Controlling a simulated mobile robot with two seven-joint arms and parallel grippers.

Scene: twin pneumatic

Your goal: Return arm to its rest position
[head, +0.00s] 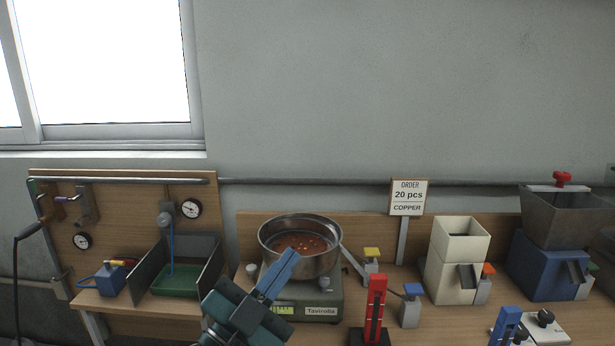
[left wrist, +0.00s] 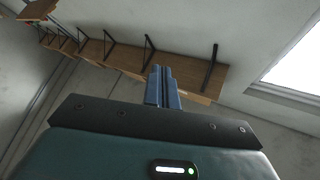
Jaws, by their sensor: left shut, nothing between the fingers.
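My left gripper (head: 279,275) shows in the head view at the lower middle, its blue fingers shut with nothing between them. It points up and to the right in front of the steel bowl (head: 330,264) on the green scale (head: 325,300). Whether it touches the bowl I cannot tell. The left wrist view shows the same blue fingers (left wrist: 163,88) closed together, with the wall and a wooden shelf beyond. A single blue tip (head: 505,325) shows at the bottom right of the head view; I cannot tell whether it belongs to my right gripper.
Copper-coloured pieces lie in the bowl. A red upright holder (head: 376,305) stands to the right, then a cream hopper box (head: 457,258) and a blue hopper machine (head: 545,265). A green tray (head: 178,281) is at left. An order sign (head: 408,196) reads 20 pcs copper.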

